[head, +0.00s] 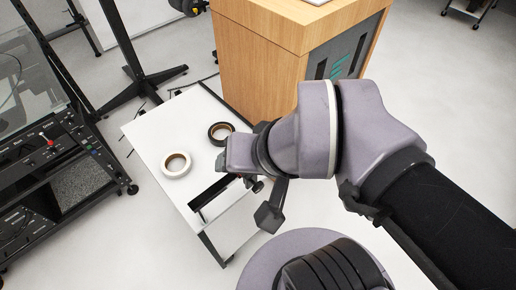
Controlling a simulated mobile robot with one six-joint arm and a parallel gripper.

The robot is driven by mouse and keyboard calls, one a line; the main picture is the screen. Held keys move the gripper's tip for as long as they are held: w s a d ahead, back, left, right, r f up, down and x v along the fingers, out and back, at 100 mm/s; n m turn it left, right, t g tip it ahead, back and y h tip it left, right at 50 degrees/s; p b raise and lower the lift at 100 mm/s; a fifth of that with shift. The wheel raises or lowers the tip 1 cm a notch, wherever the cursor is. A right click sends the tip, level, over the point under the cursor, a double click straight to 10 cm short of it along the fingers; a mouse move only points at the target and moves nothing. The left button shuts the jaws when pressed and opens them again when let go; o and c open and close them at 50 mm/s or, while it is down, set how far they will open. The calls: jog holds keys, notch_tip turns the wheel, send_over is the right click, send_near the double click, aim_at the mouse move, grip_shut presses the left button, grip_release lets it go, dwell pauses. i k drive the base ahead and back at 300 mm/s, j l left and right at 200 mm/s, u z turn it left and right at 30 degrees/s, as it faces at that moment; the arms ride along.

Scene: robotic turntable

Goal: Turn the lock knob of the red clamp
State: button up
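No red clamp or lock knob can be made out for certain. A small red piece (50,142) with a light tip shows on the dark equipment rack at the left, too small to identify. My gripper (262,195) is near the middle of the picture, over the right side of a small white table (160,135). Dark parts hang below my wrist, one of them reaching down past the table's right edge. My wrist hides part of the gripper, and I cannot tell whether its fingers are open or shut.
A white tape roll (176,165) and a black tape roll (221,132) lie on the white table. A wooden cabinet (262,65) stands behind it. The dark rack (60,175) stands at the left, with a black stand (135,65) behind. Grey floor is clear at the right.

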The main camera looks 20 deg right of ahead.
aim_at(258, 186)
jog(key=l+u, duration=0.3)
jog(key=k+l+u, duration=0.1)
jog(key=l+u, duration=0.2)
jog(key=k+j+z, duration=0.15)
jog(key=k, duration=0.25)
jog(key=k+j+z, duration=0.25)
jog(key=k, duration=0.5)
jog(key=i+j+z, duration=0.2)
jog(key=i+j, duration=0.1)
